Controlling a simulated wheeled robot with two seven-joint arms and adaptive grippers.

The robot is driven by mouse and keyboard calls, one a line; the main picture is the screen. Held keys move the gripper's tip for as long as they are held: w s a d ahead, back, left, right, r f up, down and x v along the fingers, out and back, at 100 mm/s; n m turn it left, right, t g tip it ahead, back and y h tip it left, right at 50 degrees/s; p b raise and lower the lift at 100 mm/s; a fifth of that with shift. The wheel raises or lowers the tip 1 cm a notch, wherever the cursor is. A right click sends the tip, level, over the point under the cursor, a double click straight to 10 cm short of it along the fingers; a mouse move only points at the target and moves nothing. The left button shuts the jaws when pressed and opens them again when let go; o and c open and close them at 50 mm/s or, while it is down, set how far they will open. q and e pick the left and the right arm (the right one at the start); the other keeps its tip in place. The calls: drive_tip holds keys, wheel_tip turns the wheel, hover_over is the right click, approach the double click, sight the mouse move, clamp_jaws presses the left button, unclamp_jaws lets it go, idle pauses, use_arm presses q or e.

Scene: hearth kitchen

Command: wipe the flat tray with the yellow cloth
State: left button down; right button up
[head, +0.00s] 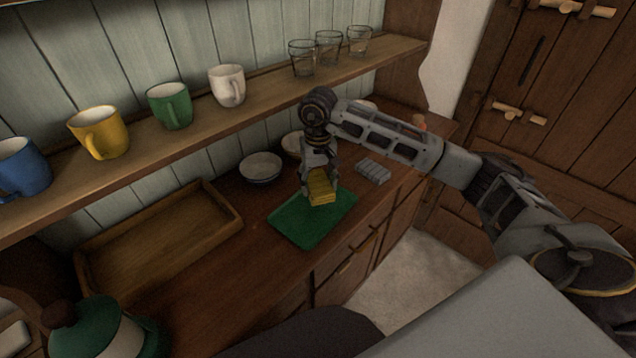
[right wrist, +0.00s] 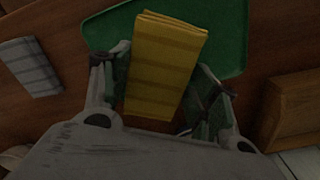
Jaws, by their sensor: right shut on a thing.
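The flat tray (head: 297,228) is green and lies on the wooden counter near its front edge. It also shows in the right wrist view (right wrist: 232,40). The yellow cloth (head: 322,188) is a folded, striped pad over the tray's far part; it fills the middle of the right wrist view (right wrist: 165,62). My right gripper (head: 319,180) points down and is shut on the cloth, with one finger on each side of it. I cannot tell whether the cloth touches the tray. My left gripper is not in view.
A folded grey cloth (head: 373,171) lies right of the tray. A white bowl (head: 260,168) stands behind it. A wooden tray (head: 160,245) lies to the left, near a green and white pot (head: 100,330). Mugs and glasses line the shelf (head: 270,88) above, close to my right arm.

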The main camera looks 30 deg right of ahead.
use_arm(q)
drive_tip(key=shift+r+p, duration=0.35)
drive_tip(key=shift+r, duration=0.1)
use_arm(e)
drive_tip(key=shift+r, duration=0.95)
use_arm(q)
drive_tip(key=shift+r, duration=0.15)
use_arm(e)
drive_tip(key=shift+s+d+f, duration=0.15)
drive_tip(key=shift+s+f, duration=0.1)
use_arm(q)
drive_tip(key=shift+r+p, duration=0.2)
drive_tip(key=shift+p, duration=0.1)
use_arm(e)
drive_tip(key=shift+s+d+f, duration=0.1)
drive_tip(key=shift+s+d, duration=0.05)
drive_tip(key=shift+d, duration=0.1)
